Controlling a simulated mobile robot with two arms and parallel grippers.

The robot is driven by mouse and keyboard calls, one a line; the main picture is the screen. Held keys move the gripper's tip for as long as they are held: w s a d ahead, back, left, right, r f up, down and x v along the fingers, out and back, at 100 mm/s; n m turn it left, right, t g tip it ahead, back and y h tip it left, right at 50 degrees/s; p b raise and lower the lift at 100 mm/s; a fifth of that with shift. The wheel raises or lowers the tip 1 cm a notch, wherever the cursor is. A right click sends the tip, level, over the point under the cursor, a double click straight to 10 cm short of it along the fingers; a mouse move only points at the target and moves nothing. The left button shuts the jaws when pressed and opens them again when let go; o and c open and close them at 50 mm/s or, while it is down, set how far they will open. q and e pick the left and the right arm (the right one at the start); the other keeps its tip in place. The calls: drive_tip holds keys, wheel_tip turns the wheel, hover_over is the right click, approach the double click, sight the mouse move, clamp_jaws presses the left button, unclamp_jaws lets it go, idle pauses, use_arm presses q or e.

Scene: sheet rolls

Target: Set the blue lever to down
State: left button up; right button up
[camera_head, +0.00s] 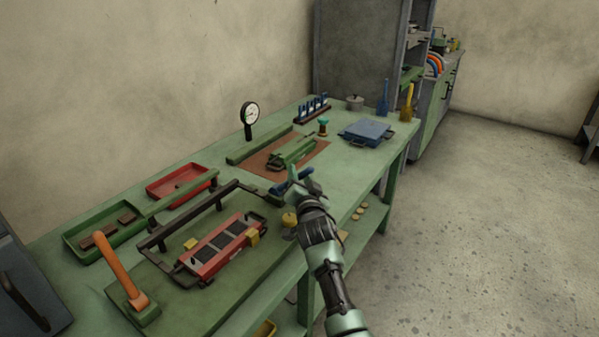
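A small blue bar (281,188), which looks like the blue lever, lies low at the near right edge of the green workbench. My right gripper (299,176) is at its right end, close to it or touching it; I cannot tell which. The gripper partly hides that end, and its fingers are too small to show whether they are open or shut. My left gripper is not in view.
The workbench (222,152) holds an orange lever (119,262) at the near left, a red slotted block (220,248), red (181,183) and green trays (84,252), a dial gauge (250,114) and a blue flat box (366,132). A yellow knob (289,219) is near my wrist. Open floor lies right.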

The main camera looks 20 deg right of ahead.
drive_tip(key=shift+s+a+r, duration=0.1)
drive_tip(key=shift+s+r, duration=0.05)
drive_tip(key=shift+r, duration=0.05)
drive_tip(key=shift+s+r, duration=0.1)
drive_tip(key=shift+s, duration=0.1)
clamp_jaws()
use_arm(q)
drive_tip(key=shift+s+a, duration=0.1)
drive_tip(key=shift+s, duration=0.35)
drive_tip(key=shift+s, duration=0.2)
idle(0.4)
